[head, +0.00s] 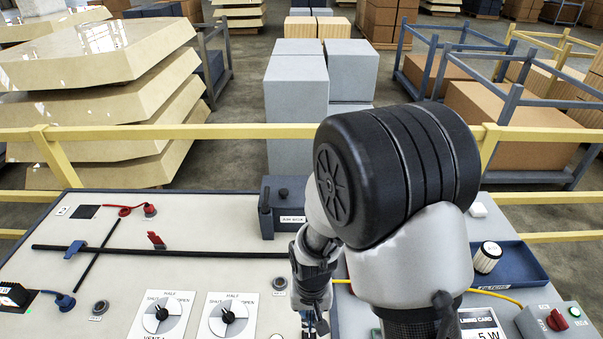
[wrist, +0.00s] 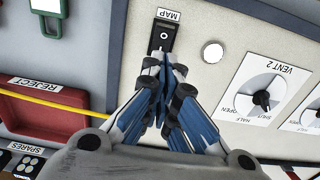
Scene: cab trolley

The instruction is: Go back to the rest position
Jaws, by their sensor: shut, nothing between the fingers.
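My gripper (head: 314,326) hangs over the front middle of the panel in the head view, partly hidden by my own arm and cut off by the bottom edge. In the wrist view my gripper (wrist: 166,72) has its blue-grey fingers together with nothing between them. The fingertips appear just in front of a black switch (wrist: 162,36) labelled MAP. I cannot tell whether they touch it.
Vent dials (head: 228,315) with HALF, SHUT and OPEN marks lie left of my gripper. A blue tray (head: 520,268) with a white filter (head: 487,257) is at right. A red REJECT tray (wrist: 45,108) shows in the wrist view. A yellow rail (head: 230,131) runs behind the panel.

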